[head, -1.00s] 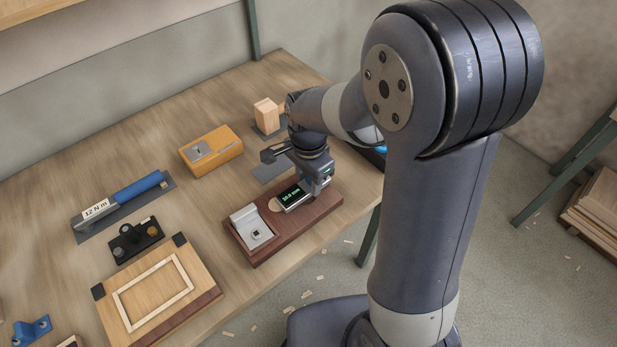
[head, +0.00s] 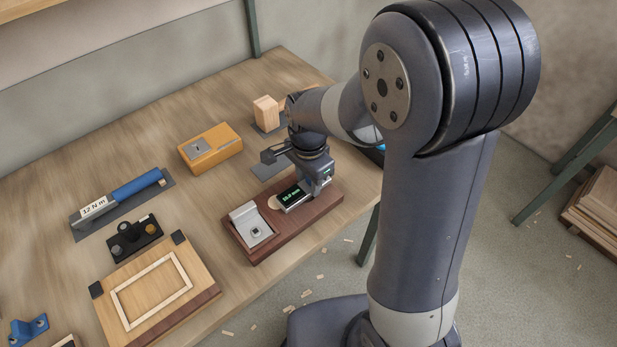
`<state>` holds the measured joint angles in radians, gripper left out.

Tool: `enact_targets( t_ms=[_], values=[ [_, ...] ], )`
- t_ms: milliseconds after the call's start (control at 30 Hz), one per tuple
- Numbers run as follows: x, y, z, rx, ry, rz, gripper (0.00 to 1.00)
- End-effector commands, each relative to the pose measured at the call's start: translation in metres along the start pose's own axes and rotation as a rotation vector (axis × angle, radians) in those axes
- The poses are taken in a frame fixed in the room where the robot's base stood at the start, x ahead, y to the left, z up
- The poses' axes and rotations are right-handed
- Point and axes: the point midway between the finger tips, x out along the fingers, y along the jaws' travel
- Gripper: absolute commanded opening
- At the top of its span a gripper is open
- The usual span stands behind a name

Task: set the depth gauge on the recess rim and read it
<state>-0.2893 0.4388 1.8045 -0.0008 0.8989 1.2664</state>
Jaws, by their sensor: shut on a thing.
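The depth gauge (head: 291,196) has a dark display with small green digits, too small to read surely. It is at the right part of a dark reddish-brown wooden block (head: 328,201). My gripper (head: 318,186) is shut on the gauge from above. A pale round patch (head: 274,203) shows just left of the gauge; I cannot tell whether it is the recess. The recess rim is not clearly seen, and the gauge's contact with the block is hidden.
A grey metal fitting (head: 252,227) sits on the block's left end. An orange box (head: 210,149), a small wooden block (head: 266,112), a blue-handled torque tool (head: 136,187), a black holder (head: 134,238) and a framed board (head: 153,290) stand around. The table's front edge is close to the block.

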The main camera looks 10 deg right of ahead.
Motion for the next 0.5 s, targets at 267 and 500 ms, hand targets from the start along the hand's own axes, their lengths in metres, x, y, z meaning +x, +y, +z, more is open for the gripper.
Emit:
enact_targets(
  t_ms=[267, 500],
  values=[
    [0.0022, -0.0001, 0.0, 0.0, 0.0, 0.0, 0.0],
    [0.0022, -0.0001, 0.0, 0.0, 0.0, 0.0, 0.47]
  ],
)
